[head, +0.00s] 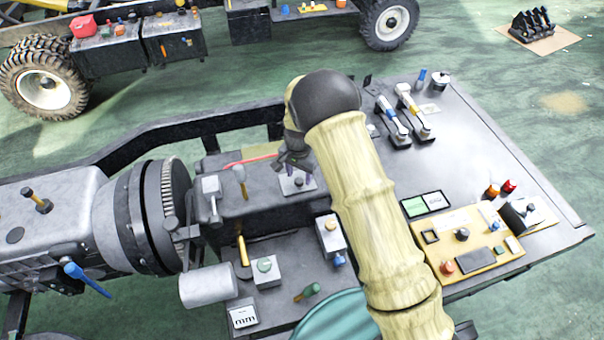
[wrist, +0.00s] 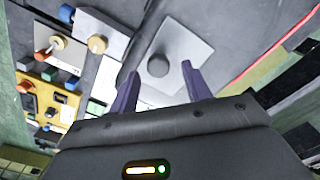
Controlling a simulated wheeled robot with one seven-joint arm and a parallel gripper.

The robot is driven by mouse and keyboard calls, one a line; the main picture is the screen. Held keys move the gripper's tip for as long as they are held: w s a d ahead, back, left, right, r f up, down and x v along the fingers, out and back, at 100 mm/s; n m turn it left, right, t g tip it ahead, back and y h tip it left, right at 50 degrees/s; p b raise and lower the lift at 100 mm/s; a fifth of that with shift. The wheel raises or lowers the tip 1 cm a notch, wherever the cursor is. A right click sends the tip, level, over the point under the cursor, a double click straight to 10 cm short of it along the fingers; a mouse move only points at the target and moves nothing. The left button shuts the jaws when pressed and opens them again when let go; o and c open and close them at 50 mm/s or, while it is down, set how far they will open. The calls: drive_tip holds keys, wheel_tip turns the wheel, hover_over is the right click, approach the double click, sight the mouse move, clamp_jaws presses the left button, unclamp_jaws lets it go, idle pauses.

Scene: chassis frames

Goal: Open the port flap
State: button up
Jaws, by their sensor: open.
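My gripper (head: 292,160) is over the grey housing left of my arm in the head view. Its two purple fingers are apart and empty in the wrist view (wrist: 160,72). Below and between them is a light grey square plate (wrist: 185,42) with a dark round knob (wrist: 158,65). The plate also shows under my gripper in the head view (head: 303,183), partly covered by it. No part is clearly marked as the port flap, and I cannot tell if this plate is it. I cannot tell whether the fingers touch the knob.
Levers with white and blue handles (head: 408,112) stand on the grey deck at right. A yellow control panel (head: 470,235) is at lower right. Small boxes with knobs (head: 266,270) and a grey cylinder (head: 208,286) are at lower left. A red strip (wrist: 270,65) runs beside the plate.

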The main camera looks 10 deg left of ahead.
drive_tip(key=shift+f, duration=0.75)
